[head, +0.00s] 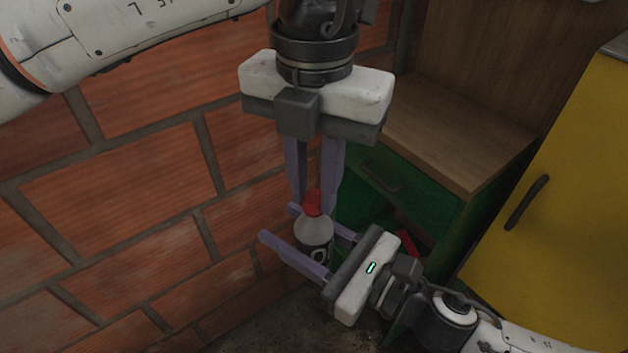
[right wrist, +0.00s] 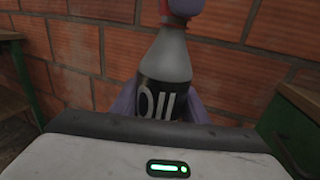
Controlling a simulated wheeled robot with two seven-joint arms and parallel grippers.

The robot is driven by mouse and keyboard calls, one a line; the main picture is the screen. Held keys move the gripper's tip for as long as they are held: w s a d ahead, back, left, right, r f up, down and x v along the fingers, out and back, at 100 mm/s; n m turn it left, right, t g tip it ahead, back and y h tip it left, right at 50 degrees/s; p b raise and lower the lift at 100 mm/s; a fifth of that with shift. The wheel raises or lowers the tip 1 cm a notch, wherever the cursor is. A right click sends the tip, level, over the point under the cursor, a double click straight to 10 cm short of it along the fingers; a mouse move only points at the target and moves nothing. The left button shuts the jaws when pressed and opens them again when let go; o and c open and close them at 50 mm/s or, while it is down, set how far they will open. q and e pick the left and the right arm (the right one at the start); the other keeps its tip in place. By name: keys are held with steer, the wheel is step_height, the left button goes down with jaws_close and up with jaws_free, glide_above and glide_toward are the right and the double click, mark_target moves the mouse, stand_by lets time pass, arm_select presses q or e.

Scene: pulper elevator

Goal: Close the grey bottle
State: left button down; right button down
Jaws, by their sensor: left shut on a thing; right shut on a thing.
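The grey bottle (head: 314,236), with a black label reading "OIL", stands roughly upright. It also shows in the right wrist view (right wrist: 168,62). My right gripper (head: 280,222) reaches in from the lower right, its purple fingers shut on either side of the bottle's body. The red cap (head: 312,203) is at the top of the bottle's neck, and it shows at the top edge of the right wrist view (right wrist: 184,7). My left gripper (head: 314,204) points down from above, its fingers shut around the cap. The fingers partly hide the cap, so I cannot tell how firmly it sits.
A brick wall (head: 120,190) stands close on the left. A green drawer unit (head: 405,190) with a wooden top (head: 450,140) is behind on the right. A yellow door (head: 560,190) is at far right. A red object (head: 408,243) shows behind my right gripper.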

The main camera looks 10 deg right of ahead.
arm_select(q)
steer(key=m, duration=1.9)
steer(key=shift+m, duration=0.4)
steer(key=m, duration=0.4)
steer(key=shift+f, duration=0.1)
steer(key=m, duration=0.6)
steer(key=shift+m, duration=0.3)
steer(key=c, duration=1.6)
jaws_free()
steer(key=shift+o, duration=0.2)
